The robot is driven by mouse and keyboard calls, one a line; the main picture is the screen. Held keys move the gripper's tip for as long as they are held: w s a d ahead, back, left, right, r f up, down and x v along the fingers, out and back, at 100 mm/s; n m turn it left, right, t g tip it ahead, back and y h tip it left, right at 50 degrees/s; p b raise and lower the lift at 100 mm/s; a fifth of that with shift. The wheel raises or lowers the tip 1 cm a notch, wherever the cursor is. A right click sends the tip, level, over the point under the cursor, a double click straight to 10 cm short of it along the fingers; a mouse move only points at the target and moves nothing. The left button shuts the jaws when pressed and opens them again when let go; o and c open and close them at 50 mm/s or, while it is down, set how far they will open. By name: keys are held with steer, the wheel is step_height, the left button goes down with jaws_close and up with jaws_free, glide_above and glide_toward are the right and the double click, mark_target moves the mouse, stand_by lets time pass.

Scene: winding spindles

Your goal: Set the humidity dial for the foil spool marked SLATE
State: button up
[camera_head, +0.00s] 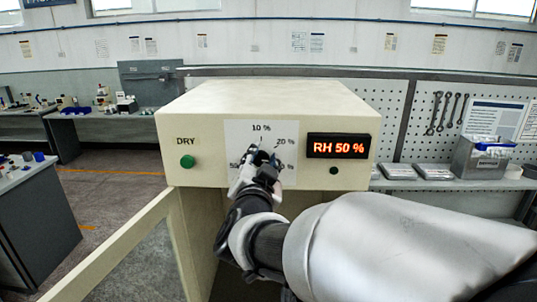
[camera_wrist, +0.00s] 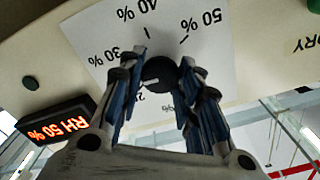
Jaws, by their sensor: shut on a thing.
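The humidity dial is a black round knob (camera_wrist: 160,72) on a white scale plate (camera_head: 240,135) on the front of a cream cabinet (camera_head: 265,95). In the wrist view the scale shows 30 %, 40 % and 50 % upside down. In the head view 10 % and 20 % are readable. My gripper (camera_wrist: 163,58) is shut on the knob, one blue-padded finger on each side. In the head view my gripper (camera_head: 258,168) covers most of the knob and the lower scale. The red display (camera_head: 338,146) reads RH 50 %. No foil spool or SLATE mark is visible.
A green button (camera_head: 187,161) under the word DRY sits left of the scale. The cabinet door (camera_head: 105,250) stands open at lower left. Benches with small items line the left side. A pegboard with wrenches (camera_head: 446,112) and a shelf with trays (camera_head: 402,171) are at right.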

steer(key=n+p, duration=0.3)
steer(key=n, duration=0.3)
steer(key=shift+n, duration=0.3)
stand_by(0.4)
steer(key=o, duration=1)
steer(key=shift+o, duration=0.2)
steer(key=shift+a, duration=0.1)
steer(key=s, duration=1.2)
steer(key=shift+a, duration=0.15)
